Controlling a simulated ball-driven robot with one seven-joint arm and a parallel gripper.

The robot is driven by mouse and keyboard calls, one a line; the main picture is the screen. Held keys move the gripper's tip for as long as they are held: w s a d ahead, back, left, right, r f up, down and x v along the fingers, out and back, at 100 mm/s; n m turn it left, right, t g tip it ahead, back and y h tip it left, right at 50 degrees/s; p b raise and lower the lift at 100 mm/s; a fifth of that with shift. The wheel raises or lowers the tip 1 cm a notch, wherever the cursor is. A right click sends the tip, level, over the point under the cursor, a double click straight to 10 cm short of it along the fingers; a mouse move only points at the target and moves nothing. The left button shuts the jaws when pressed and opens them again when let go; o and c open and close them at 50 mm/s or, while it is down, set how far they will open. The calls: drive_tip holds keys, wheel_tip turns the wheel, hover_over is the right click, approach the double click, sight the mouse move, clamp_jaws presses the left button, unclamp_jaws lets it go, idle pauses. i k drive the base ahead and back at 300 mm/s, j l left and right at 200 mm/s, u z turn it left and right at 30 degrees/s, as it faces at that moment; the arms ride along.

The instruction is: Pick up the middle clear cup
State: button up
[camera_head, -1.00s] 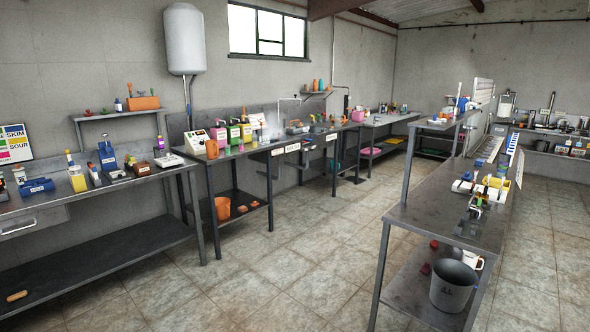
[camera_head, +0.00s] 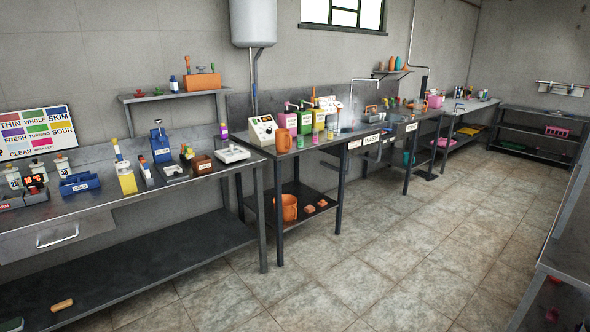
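I cannot make out a clear cup for certain. Several small coloured vessels or labels, including a green one (camera_head: 299,142) and another (camera_head: 330,135), stand on the middle bench (camera_head: 303,155), too small to tell what they are. My gripper is not in view.
The left bench (camera_head: 100,197) holds a blue bin (camera_head: 80,184), a yellow block (camera_head: 127,182) and a white scale-like device (camera_head: 232,154). An orange jug (camera_head: 283,141) stands on the middle bench. An orange bucket (camera_head: 288,208) sits below. The tiled floor (camera_head: 400,260) is clear; a dark bench (camera_head: 565,255) edges the right.

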sight(315, 131)
drive_tip(key=i+u, duration=0.1)
drive_tip(key=i, duration=2.15)
